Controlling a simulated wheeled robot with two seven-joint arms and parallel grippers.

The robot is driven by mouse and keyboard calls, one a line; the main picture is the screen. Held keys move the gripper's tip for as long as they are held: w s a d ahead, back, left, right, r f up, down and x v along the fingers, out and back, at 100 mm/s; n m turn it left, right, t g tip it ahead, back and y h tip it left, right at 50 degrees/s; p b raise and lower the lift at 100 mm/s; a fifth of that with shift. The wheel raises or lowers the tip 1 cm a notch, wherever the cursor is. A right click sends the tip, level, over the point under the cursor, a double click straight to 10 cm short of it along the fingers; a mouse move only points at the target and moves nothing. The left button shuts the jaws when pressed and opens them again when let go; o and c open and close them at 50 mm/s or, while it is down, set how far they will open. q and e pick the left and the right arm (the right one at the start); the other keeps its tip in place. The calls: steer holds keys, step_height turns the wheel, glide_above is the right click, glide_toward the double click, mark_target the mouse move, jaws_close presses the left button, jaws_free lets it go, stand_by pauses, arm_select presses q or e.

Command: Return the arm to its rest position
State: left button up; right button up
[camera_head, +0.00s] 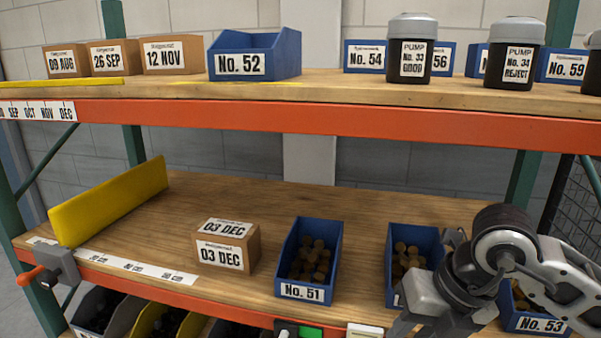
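My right arm (505,255) comes in from the right edge in the head view, over the front right of the lower shelf. My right gripper (415,312) points down and left at the bottom edge, in front of a blue bin (429,236). Its fingertips run toward the frame's bottom, so I cannot see whether it is open or holds anything. My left arm and gripper are not in view.
The lower wooden shelf (190,205) holds a yellow divider (110,200), a 03 DEC box (226,247), bin No. 51 (309,292) and bin No. 53 (540,325). An orange beam (300,119) fronts the upper shelf, which carries boxes, bins and pumps. The middle back is bare.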

steer(key=s+a+n+g+y, duration=0.1)
steer(key=s+a+g+y, duration=0.1)
steer(key=s+a+y, duration=0.3)
steer(key=s+a+n+g+y, duration=0.1)
steer(key=s+a+g+y, duration=0.15)
steer(key=a, duration=0.45)
steer(key=a+r+m+t+y, duration=0.3)
steer(key=a+r+m+y, duration=0.3)
steer(key=y, duration=0.4)
steer(key=w+d+f+m+t+h, duration=0.4)
steer(key=d+m+t+h, duration=0.1)
steer(key=m+t, duration=0.5)
steer(key=w+d+f+m+t+h, duration=0.3)
steer(key=d+m+t+h, duration=0.3)
steer(key=m, duration=0.5)
steer(key=s+d+f+m+g+h, duration=0.2)
steer(key=s+f+m+g+h, duration=0.1)
steer(key=f, duration=0.7)
steer(key=s+d+f+m+g+h, duration=0.1)
steer(key=s+f+m+g+h, duration=0.2)
steer(key=f, duration=0.7)
steer(key=s+m, duration=0.2)
steer(key=s, duration=0.1)
steer(key=shift+s+d+f, duration=0.25)
steer(key=shift+s+d, duration=0.1)
